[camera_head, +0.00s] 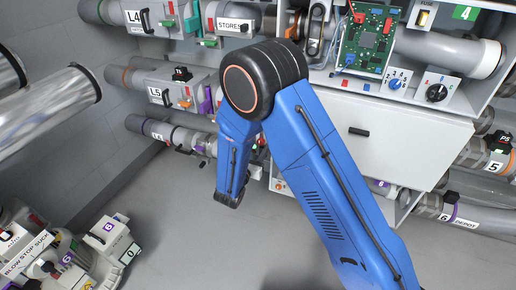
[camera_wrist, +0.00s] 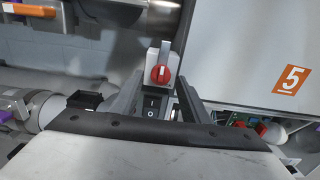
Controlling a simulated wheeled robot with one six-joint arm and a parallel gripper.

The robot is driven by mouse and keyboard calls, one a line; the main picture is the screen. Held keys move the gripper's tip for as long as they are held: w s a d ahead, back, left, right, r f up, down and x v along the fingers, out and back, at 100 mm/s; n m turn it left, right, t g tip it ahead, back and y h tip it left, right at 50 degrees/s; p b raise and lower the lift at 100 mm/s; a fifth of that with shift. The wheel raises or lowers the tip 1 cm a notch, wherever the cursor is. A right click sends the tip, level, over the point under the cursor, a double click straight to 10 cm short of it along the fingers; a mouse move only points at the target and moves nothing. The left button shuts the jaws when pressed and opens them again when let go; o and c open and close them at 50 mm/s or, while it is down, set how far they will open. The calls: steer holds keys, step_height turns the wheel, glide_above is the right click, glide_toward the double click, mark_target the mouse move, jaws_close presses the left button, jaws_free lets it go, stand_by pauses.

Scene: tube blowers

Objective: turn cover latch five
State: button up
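In the wrist view a red round knob with a pale stripe (camera_wrist: 161,73) sits on a small white block. It is beside a large white panel (camera_wrist: 235,45) with an orange label "5" (camera_wrist: 291,80); I take the knob to be latch five. My gripper (camera_wrist: 160,84) is open, with one dark finger on each side below the knob. The knob appears between the fingertips; I cannot tell how far in front of them it is, and I see no contact. In the head view my blue arm hides the gripper and I cannot pick out this latch.
A black rocker switch marked I and O (camera_wrist: 152,105) shows between the fingers. A grey pipe end (camera_wrist: 40,110) and a black box (camera_wrist: 85,101) lie to the left. In the head view a white drawer front (camera_head: 390,135) stands right of my arm. The grey floor (camera_head: 180,240) is clear.

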steer(key=v, duration=1.7)
steer(key=shift+s, duration=0.2)
steer(key=s+d+r+m+g+h, duration=0.15)
steer(key=d+r+m+g, duration=0.3)
steer(key=d, duration=0.55)
steer(key=s+d+r+m+g+h, duration=0.15)
steer(key=d+r+m+g, duration=0.35)
steer(key=d, duration=0.5)
steer(key=s+d+r+m+g+h, duration=0.1)
steer(key=d+r+m+g+h, duration=0.2)
steer(key=d+m, duration=0.6)
steer(key=s+d+r+m+g+y, duration=0.4)
steer(key=s+d+y, duration=0.1)
steer(key=s+d, duration=0.35)
steer(key=s+r+m+t+y, duration=0.4)
steer(key=s+r+m+y, duration=0.2)
steer(key=s+m, duration=0.3)
steer(key=shift+s+d+m+y, duration=0.35)
steer(key=shift+s+y, duration=0.25)
steer(key=shift+s, duration=0.1)
